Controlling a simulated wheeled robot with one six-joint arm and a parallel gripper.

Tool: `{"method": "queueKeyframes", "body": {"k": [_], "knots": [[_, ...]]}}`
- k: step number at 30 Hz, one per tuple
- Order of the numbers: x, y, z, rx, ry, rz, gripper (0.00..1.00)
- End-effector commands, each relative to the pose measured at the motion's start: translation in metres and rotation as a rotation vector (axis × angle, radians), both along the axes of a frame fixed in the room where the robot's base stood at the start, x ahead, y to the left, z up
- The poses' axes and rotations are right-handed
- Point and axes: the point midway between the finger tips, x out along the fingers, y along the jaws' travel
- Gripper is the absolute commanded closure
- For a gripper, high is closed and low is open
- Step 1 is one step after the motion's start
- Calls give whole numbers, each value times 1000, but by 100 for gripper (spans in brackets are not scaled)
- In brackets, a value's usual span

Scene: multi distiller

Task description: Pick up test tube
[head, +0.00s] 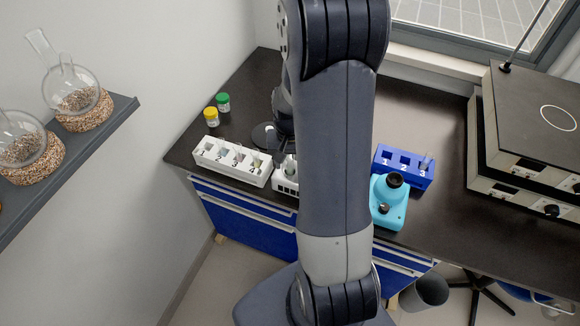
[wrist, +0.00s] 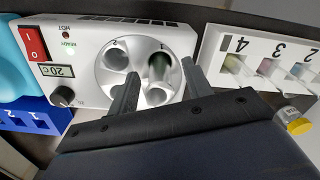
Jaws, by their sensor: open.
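In the wrist view, my gripper (wrist: 160,68) is open, with one finger on each side of a greenish test tube (wrist: 158,62). The tube stands in hole 1 of a white heating device (wrist: 85,32) with a round, numbered tube block. The fingers appear apart from the tube; how deep they reach is hard to tell. Other holes, including hole 2, look empty. In the head view my arm hides most of this device (head: 284,186) and my gripper is hidden or unclear behind the arm.
A white numbered rack (head: 215,163) holding tubes stands beside the device. A blue rack (head: 385,155) with a tube in slot 3 and a turquoise instrument (head: 390,212) stand to the right. Green (head: 223,100) and yellow-capped (head: 211,114) jars stand behind the white rack.

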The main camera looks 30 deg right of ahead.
Motion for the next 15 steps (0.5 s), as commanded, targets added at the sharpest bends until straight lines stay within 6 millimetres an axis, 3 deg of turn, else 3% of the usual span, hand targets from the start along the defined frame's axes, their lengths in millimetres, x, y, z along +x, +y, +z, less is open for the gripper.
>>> {"method": "queueKeyframes", "body": {"k": [2,15], "knots": [[0,0,0,0,0,0,53],[0,0,0,0,0,0,89]]}}
